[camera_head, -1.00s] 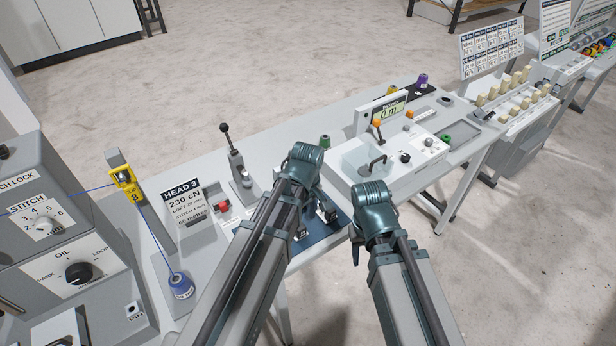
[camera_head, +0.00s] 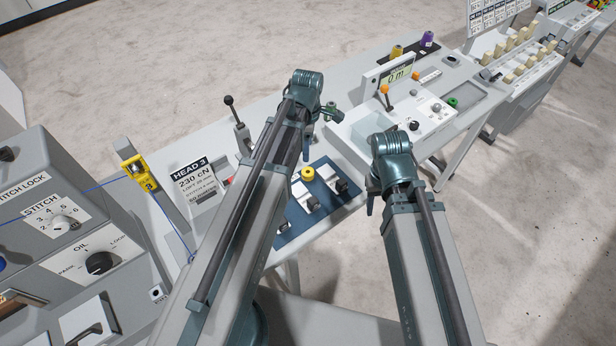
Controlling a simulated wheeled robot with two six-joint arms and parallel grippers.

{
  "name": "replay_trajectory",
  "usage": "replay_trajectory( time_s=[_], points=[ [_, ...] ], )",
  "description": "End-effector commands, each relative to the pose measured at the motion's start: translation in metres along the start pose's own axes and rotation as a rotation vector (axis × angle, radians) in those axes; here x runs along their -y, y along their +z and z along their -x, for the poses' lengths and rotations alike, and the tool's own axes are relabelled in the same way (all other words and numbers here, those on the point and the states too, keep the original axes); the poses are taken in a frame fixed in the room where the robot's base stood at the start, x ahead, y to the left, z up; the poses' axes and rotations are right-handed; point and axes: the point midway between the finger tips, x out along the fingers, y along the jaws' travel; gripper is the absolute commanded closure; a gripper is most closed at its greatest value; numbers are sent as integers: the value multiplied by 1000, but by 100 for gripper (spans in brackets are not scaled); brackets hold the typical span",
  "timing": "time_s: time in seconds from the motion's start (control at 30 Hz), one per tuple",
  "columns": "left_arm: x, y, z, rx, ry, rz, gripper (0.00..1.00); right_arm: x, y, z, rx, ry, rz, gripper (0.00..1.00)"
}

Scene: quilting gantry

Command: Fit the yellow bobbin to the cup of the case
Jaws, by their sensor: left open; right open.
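The yellow bobbin (camera_head: 308,173) stands on the blue mat (camera_head: 290,238) on the table, just right of my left forearm. Beside it on the mat are two white-and-dark fittings, one to the right (camera_head: 341,187) and one nearer (camera_head: 309,204); I cannot tell which is the case or make out its cup. My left gripper (camera_head: 310,142) is open, beyond and above the bobbin, its fingers mostly hidden by its wrist. My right gripper (camera_head: 371,194) is open, right of the mat and apart from the bobbin, also mostly hidden by its wrist.
A HEAD 3 card (camera_head: 192,180) and a black-knobbed lever (camera_head: 237,122) stand left of my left arm. A yellow thread guide (camera_head: 137,172) and stitch-lock machine (camera_head: 62,225) are further left. A white console with a display (camera_head: 396,78) stands behind my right gripper.

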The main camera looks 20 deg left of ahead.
Motion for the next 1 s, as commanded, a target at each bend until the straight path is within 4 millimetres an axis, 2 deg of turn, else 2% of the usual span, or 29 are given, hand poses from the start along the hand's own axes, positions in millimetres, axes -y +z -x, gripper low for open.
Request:
replay_trajectory(
  time_s=[0.03, 0.3, 0.4, 0.67, 0.77, 1.0],
  points=[
    [0, 0, -15, 0, 0, -1, 34, 2, -1, -15, 0, 0, 0, 50],
    [0, 0, -53, 0, 0, -1, 34, 5, -3, -52, 0, 0, -1, 50],
    [0, 0, -59, 0, 0, -1, 34, 6, -4, -59, 0, 0, -2, 50],
    [0, 0, -61, 0, 0, -1, 34, 6, -4, -60, 0, 0, -2, 50],
    [1, 1, -67, 0, 0, -2, 34, 6, -4, -67, 0, 0, -2, 50],
    [4, 2, -97, 0, 0, -2, 34, 9, -6, -96, 0, 0, -2, 50]
  ],
)
